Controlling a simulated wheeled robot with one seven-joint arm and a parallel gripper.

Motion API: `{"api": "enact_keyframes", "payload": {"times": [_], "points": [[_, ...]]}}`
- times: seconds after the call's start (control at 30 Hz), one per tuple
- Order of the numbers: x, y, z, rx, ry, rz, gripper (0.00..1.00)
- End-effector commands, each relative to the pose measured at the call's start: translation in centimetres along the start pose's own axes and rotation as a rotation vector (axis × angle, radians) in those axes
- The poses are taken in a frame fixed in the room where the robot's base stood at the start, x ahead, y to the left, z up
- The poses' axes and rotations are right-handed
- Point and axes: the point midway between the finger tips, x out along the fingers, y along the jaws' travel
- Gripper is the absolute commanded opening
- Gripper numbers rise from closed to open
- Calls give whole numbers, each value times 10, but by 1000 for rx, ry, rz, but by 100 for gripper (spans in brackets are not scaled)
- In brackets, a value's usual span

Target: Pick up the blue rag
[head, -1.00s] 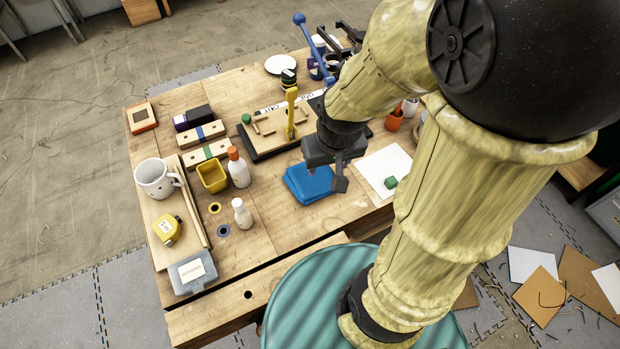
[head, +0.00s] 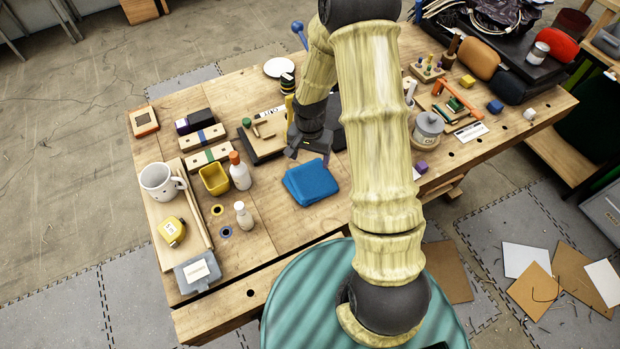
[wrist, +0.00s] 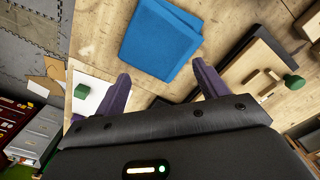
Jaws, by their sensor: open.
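The blue rag (head: 311,183) lies folded in a flat stack on the wooden workbench, near its front edge. It also shows in the wrist view (wrist: 160,45), beyond and between my two fingertips. My gripper (head: 310,154) is above the bench, just behind the rag in the head view. In the wrist view its dark purple fingers (wrist: 162,72) are spread apart with nothing between them. The rag appears apart from both fingers.
Left of the rag stand a white bottle (head: 243,215), an orange-capped bottle (head: 240,172) and a yellow cup (head: 214,179). A dark-edged board with pegs (head: 262,140) lies behind. Bare wood surrounds the rag's left and front sides.

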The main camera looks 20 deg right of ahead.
Motion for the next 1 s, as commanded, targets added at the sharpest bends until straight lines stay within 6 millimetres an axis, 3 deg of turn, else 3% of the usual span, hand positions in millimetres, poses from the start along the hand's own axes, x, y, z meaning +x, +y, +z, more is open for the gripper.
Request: {"api": "enact_keyframes", "payload": {"times": [0.47, 1.0], "points": [[9, 0, 0, 1, -1, 0, 73], [72, 0, 0, 0, -1, 0, 73]]}}
